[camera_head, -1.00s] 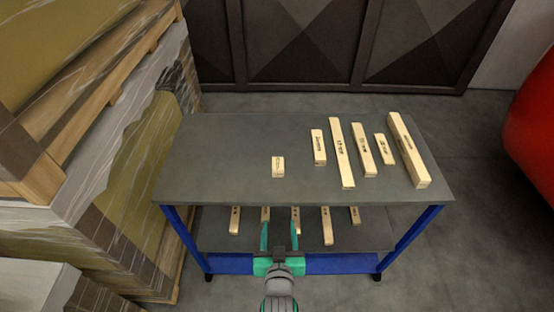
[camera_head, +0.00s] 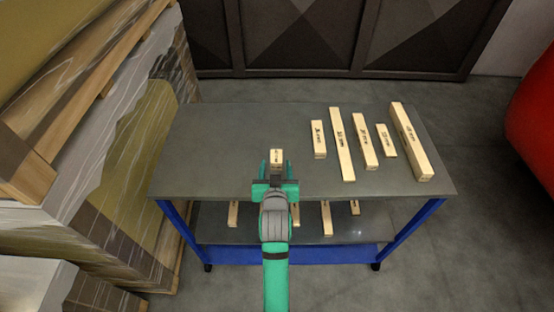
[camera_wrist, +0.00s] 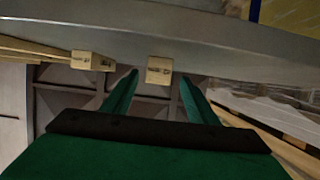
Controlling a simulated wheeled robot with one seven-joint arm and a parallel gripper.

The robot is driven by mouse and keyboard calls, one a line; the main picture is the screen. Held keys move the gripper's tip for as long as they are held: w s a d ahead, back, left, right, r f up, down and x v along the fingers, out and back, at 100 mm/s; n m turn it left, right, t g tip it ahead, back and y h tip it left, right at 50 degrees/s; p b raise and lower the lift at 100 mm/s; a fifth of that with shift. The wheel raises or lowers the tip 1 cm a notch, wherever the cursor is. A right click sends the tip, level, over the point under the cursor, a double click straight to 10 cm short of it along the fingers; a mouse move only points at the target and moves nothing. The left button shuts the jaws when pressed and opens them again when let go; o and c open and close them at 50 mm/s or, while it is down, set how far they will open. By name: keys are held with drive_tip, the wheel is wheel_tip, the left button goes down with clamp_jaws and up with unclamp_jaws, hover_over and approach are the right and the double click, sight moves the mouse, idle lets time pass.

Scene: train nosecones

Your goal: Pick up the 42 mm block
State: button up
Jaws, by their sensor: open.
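A short, light wooden block (camera_head: 276,157) stands alone near the front middle of the grey table top (camera_head: 215,150). It also shows in the wrist view (camera_wrist: 159,70); its dark label is too small to read, so I cannot confirm it says 42 mm. My green gripper (camera_head: 277,168) is open over the table's front edge, with one finger on each side of this block in the head view. In the wrist view my gripper (camera_wrist: 159,77) has its fingertips apart, with the block seen in the gap between them. Contact cannot be told.
Several longer labelled wooden blocks, including the rightmost one (camera_head: 410,140), lie to the right on the table. More blocks (camera_head: 326,218) lie on the lower shelf (camera_head: 285,228). A stacked pallet load (camera_head: 130,160) stands close on the left. The table's left part is clear.

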sight(276, 159)
drive_tip(key=shift+x, duration=2.6)
drive_tip(key=shift+d, duration=0.15)
drive_tip(key=c, duration=1.1)
